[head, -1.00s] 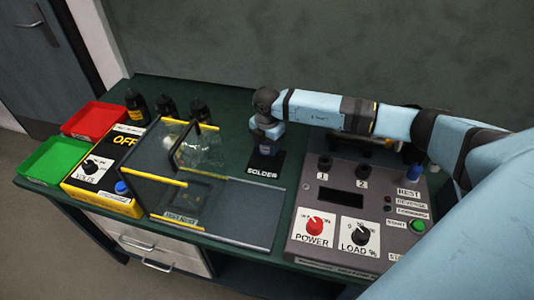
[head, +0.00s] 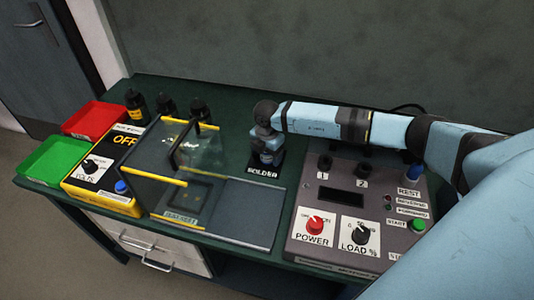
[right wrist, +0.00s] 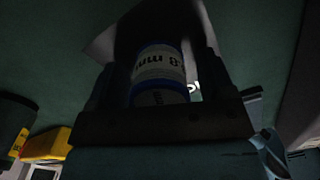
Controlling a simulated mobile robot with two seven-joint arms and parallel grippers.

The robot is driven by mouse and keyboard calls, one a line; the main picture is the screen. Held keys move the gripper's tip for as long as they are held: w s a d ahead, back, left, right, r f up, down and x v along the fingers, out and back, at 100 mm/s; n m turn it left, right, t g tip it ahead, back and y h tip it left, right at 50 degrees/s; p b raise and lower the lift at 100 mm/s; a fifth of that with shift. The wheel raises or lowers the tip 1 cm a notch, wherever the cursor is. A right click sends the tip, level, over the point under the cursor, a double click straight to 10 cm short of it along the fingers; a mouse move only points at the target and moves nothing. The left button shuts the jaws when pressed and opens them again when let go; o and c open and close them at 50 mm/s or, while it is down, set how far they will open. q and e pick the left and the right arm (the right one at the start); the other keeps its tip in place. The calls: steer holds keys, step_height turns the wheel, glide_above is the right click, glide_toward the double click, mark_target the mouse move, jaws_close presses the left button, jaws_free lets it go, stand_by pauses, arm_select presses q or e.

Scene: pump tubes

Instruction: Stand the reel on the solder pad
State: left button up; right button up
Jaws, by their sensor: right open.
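The solder pad (head: 258,172) is a small black plate with white SOLDER lettering on the green bench, between the clear box and the grey console. My right gripper (head: 267,157) points down over the pad. In the right wrist view, the reel (right wrist: 160,72), blue-rimmed with a white "mm" label, is between the fingers of the right gripper (right wrist: 160,98), which is open. The reel appears to be at the pad, upright in the head view as far as it shows. The fingers hide much of it, so I cannot tell whether its base is flat on the pad. My left gripper is not in view.
The clear box with yellow edges (head: 155,177) stands left of the pad, and the grey control console (head: 340,215) right of it. Dark bottles (head: 167,107) stand at the back left. Red (head: 92,120) and green (head: 52,160) trays are at far left.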

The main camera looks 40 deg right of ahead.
steer(key=shift+r, duration=0.1)
step_height(320, 180, up, 12)
steer(key=shift+r, duration=0.1)
stand_by(0.4)
stand_by(0.4)
